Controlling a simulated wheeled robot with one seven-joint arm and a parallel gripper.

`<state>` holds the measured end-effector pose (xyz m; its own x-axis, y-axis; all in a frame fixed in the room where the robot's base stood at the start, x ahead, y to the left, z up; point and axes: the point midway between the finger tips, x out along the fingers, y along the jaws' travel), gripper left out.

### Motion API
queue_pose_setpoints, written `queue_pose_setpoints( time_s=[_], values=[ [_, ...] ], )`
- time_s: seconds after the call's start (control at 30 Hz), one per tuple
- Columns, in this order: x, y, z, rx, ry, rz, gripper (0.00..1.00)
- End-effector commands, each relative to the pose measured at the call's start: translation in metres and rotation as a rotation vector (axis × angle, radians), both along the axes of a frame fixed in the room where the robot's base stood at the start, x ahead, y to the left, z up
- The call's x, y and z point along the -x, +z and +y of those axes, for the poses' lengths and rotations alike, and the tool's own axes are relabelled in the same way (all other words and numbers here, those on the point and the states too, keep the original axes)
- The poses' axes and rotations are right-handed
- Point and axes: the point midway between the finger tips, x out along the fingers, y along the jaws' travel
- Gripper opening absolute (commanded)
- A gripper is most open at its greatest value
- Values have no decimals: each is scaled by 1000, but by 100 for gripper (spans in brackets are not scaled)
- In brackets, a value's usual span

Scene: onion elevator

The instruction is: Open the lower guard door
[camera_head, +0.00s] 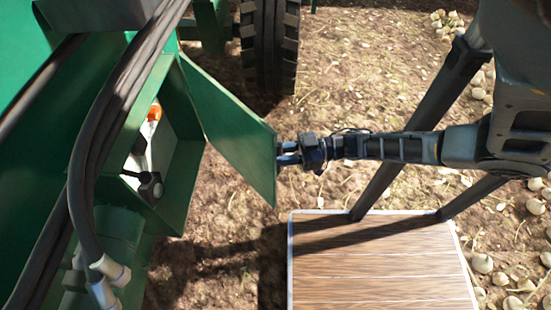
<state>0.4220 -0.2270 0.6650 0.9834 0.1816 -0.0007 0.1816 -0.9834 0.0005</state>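The green guard door (229,127) is swung outward from the green housing (179,164), leaving the opening uncovered. It is joined to the housing at the upper left and stands at an angle to it. Inside the opening an orange-topped part (154,112) and a pale metal part show. My gripper (282,154) reaches in from the right and is at the door's outer free edge. Its fingers overlap or touch that edge. I cannot tell whether they are closed on it.
Thick black hoses (112,122) run down the machine in front of the housing. A black tyre (270,45) stands behind the door. A wooden platform (381,274) lies at lower right. Onions (482,263) are scattered on the soil at the right.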

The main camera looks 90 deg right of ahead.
Motion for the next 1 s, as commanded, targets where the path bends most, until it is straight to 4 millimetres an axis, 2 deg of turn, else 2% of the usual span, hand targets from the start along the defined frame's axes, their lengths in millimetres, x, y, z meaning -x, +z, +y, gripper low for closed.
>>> queue_pose_setpoints(
  time_s=[0.4,0.43,0.6,1.0],
  values=[
    [-3,1,-5,1,-12,-4,0],
    [-3,1,-5,1,-12,-4,30],
    [-3,1,-4,1,-9,-4,45],
    [-1,0,-3,1,-5,-1,45]
  ],
)
